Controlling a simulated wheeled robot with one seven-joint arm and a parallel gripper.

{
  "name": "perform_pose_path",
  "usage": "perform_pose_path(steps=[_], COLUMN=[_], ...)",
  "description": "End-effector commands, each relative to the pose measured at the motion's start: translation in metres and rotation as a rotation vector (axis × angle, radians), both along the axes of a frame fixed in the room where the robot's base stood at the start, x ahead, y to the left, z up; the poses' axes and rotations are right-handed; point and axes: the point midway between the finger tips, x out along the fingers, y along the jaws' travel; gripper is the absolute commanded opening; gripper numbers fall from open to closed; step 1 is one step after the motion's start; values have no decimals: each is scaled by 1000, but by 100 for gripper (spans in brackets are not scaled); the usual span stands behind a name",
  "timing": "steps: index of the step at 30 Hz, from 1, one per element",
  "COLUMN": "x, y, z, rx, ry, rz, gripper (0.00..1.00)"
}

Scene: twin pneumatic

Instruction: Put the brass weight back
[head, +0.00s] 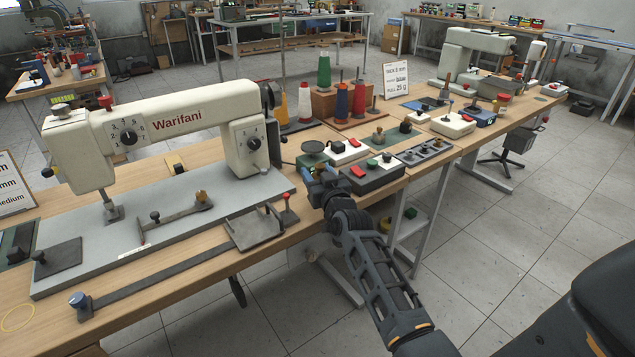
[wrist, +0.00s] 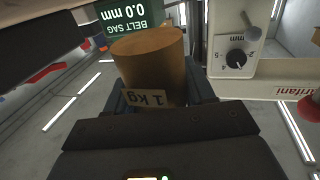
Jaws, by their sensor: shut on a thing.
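The brass weight (wrist: 150,60) is a plain brass-coloured cylinder with an upside-down label reading 1 kg in the wrist view. It sits between the blue fingers of my gripper (head: 320,173), which is shut on it. In the head view my gripper is over the front edge of the bench, just right of the large sewing machine. The weight is too small there to make out clearly between the fingers.
The sewing machine (head: 170,125) fills the left bench. Close to my gripper are a grey box with a red button (head: 372,176), a red-topped post (head: 287,205) and a slotted dark tray (head: 425,151). Thread cones (head: 324,73) stand behind. A green BELT SAG display (wrist: 127,27) reads 0.0 mm.

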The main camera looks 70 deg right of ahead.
Motion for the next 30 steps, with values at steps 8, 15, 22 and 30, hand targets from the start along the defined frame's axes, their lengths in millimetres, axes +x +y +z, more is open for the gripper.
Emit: perform_pose_path(steps=[8, 15, 22, 30], x=[0, 0, 0, 0], y=[-1, -1, 0, 0], z=[-23, -22, -28, -28], rx=[-5, -5, -1, 1], ry=[-5, -5, 1, 1], rz=[-2, -2, 0, -1], gripper=[0, 0, 57, 79])
